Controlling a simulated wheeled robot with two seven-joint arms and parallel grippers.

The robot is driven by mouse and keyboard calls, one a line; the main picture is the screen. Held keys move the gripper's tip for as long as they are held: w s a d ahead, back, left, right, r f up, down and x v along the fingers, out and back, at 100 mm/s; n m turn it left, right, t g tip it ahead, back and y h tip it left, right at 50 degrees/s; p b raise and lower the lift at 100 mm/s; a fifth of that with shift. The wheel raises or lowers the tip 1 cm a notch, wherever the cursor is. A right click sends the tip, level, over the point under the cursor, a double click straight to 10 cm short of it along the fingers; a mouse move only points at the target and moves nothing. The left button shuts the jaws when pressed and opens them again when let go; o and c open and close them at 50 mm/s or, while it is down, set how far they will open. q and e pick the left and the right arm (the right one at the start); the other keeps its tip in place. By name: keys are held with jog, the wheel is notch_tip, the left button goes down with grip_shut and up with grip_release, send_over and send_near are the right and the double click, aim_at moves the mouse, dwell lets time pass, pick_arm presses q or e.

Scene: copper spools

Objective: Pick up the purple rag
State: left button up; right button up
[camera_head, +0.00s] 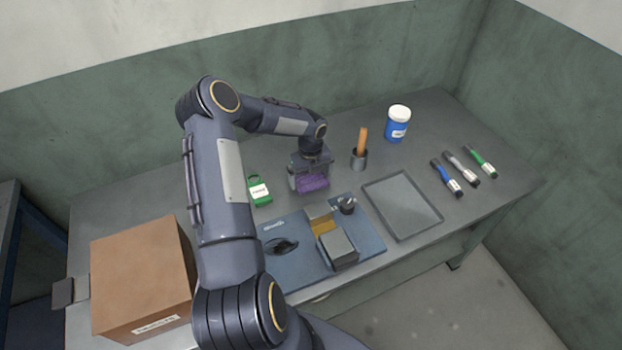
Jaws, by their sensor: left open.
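The purple rag (314,183) lies on the grey table near its middle, just behind the blue mat. My left gripper (309,178) is right at the rag, coming down from above, with its fingers around the rag's place. The gripper is open. Its body hides the back part of the rag, and I cannot tell whether the fingers touch it. My right gripper is not in view.
A green tagged item (259,191) lies left of the rag. A cup with a wooden handle (359,158) stands to the right. A blue mat (372,236) with blocks lies in front. A tray (402,206), blue jar (397,125), markers (461,168) and cardboard box (140,270) also stand on the table.

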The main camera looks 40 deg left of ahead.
aim_at(310, 177)
pick_arm(q)
jog(key=c, duration=0.7)
jog(key=shift+r, duration=0.45)
jog(key=r, duration=0.1)
jog(key=r+b, duration=0.1)
jog(key=r, duration=0.1)
jog(key=shift+s+d, duration=0.1)
jog(key=shift+s, duration=0.15)
jog(key=s+r, duration=0.1)
jog(key=s+d+r, duration=0.1)
jog(key=d+r+b, duration=0.1)
jog(key=r, duration=0.1)
jog(key=shift+s, duration=0.4)
jog(key=s+d+r+b, duration=0.1)
jog(key=s+d+r, duration=0.4)
jog(key=s, duration=0.3)
jog(key=shift+d, duration=0.55)
jog(key=shift+r, duration=0.1)
